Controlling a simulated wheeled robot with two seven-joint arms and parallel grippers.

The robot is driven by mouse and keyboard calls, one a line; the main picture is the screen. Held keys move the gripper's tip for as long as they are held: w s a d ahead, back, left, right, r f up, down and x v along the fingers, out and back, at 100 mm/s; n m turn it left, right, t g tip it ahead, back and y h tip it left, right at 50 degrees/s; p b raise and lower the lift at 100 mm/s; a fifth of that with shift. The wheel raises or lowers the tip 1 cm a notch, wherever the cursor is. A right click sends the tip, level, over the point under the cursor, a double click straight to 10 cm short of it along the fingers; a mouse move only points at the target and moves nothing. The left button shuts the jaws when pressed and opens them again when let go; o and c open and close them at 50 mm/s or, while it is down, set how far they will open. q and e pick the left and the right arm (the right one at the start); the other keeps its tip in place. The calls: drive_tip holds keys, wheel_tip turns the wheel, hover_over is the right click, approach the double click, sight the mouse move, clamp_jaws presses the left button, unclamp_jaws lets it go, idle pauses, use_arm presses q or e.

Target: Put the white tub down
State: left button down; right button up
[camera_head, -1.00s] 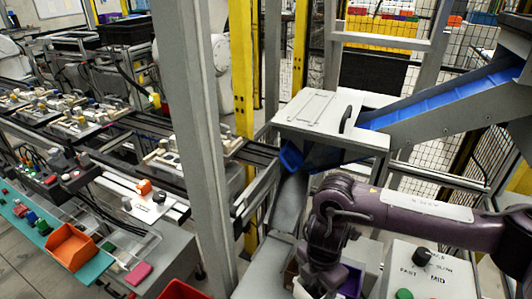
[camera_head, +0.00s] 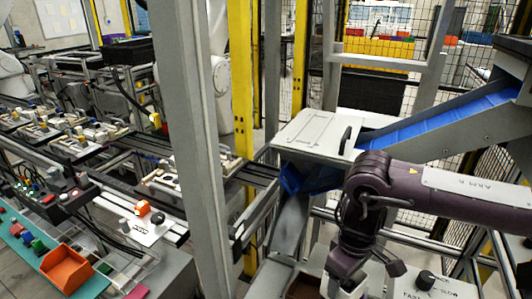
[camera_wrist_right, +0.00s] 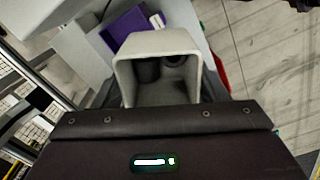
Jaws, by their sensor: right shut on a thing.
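The white tub (camera_wrist_right: 160,42) shows in the wrist view just beyond my right gripper's dark body, its open side facing the camera. Dark round shapes show inside it; I cannot tell what they are. My right gripper (camera_wrist_right: 163,98) is shut on the tub; its fingertips are mostly hidden. In the head view my right gripper (camera_head: 345,284) is at the bottom edge, with a pale piece of the tub (camera_head: 329,287) beside it. The tub's underside is hidden, so I cannot tell whether it touches anything. My left gripper is not in view.
A purple bin (camera_wrist_right: 128,36) lies close beside the tub in the wrist view, and a red edge (camera_wrist_right: 220,70) shows on the other side. A control panel with a black knob (camera_head: 425,280) stands right of my gripper. A grey post (camera_head: 192,150) stands left.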

drive_tip(key=r+m, duration=0.1)
drive_tip(key=m, duration=0.1)
drive_tip(key=d+r+m, duration=0.1)
drive_tip(key=m, duration=0.1)
drive_tip(key=r+m, duration=0.1)
drive_tip(key=shift+w+d+m, duration=0.1)
drive_tip(key=shift+d+m, duration=0.2)
drive_tip(key=shift+m, duration=0.1)
drive_tip(key=shift+d+r+m, duration=0.2)
drive_tip(key=shift+r+m, duration=0.15)
drive_tip(key=shift+m, duration=0.65)
drive_tip(key=shift+r, duration=0.15)
